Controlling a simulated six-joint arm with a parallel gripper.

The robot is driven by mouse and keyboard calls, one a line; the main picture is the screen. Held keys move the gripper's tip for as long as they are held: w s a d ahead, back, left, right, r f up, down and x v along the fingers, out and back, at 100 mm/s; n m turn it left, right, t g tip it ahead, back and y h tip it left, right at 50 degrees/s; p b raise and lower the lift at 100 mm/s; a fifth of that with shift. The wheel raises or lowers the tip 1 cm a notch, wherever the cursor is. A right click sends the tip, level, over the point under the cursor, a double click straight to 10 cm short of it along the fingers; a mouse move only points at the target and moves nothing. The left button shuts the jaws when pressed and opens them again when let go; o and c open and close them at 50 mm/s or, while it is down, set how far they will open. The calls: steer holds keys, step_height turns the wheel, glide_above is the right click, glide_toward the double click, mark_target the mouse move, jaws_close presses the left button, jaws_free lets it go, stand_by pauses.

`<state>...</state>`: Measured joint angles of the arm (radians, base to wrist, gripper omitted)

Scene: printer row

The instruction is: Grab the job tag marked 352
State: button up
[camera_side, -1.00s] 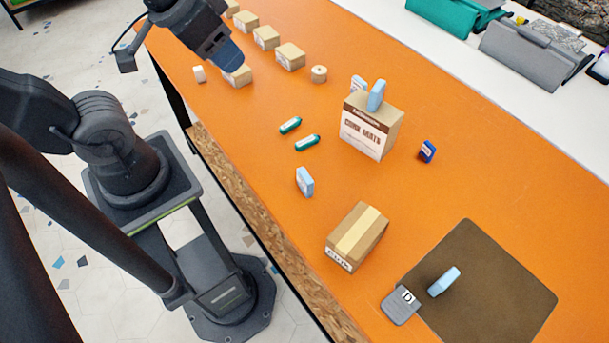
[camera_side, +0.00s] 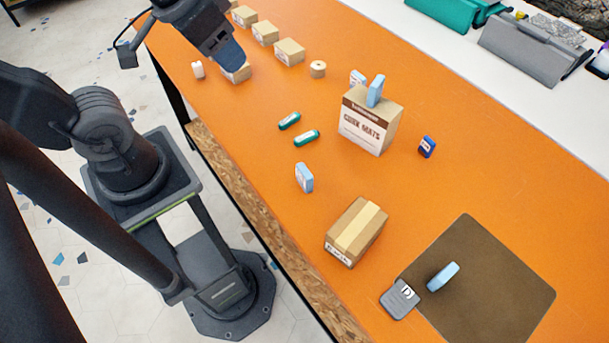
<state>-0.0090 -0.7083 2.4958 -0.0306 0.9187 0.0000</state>
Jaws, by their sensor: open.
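Several light blue tag-like blocks are in view, but I cannot read 352 on any of them. One with a label (camera_side: 304,178) stands upright near the table's front edge. Another (camera_side: 375,91) is at the top of the cork mats carton (camera_side: 369,122), and a third (camera_side: 357,78) shows partly behind that carton. One more (camera_side: 443,276) is on the brown mat (camera_side: 490,285). My gripper (camera_side: 231,63) is at the upper left, open, above or in front of a small box (camera_side: 238,74). Its fingertips are hard to make out, and it is well away from the blue blocks.
Two green labelled pieces (camera_side: 289,121) (camera_side: 306,138) lie mid-table. Small cartons (camera_side: 265,33) line the far left. Open orange table lies between.

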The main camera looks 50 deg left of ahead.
mark_target(311, 179)
steer(key=w+d+f+n+g+h, duration=0.1)
steer(key=w+f+n+g+h, duration=0.1)
steer(key=f+n+h, duration=0.3)
steer(key=w+d+f+n+g+h, duration=0.2)
steer(key=f+n+h, duration=0.4)
steer(key=f, duration=0.6)
steer(key=w+d+f+n+g+h, duration=0.1)
steer(key=w+f+n+g+h, duration=0.2)
steer(key=f, duration=0.6)
steer(key=shift+w+d+f+n+h, duration=0.15)
steer(key=shift+w+n+h, duration=0.15)
steer(key=shift+n+h, duration=0.45)
steer(key=shift+w+d+n+h, duration=0.15)
steer(key=shift+w+n+h, duration=0.25)
steer(key=shift+h, duration=0.65)
steer(key=shift+s+d, duration=0.25)
steer(key=shift+d, duration=1.45)
steer(key=shift+s+d, duration=0.2)
steer(key=shift+d, duration=1.45)
jaws_close()
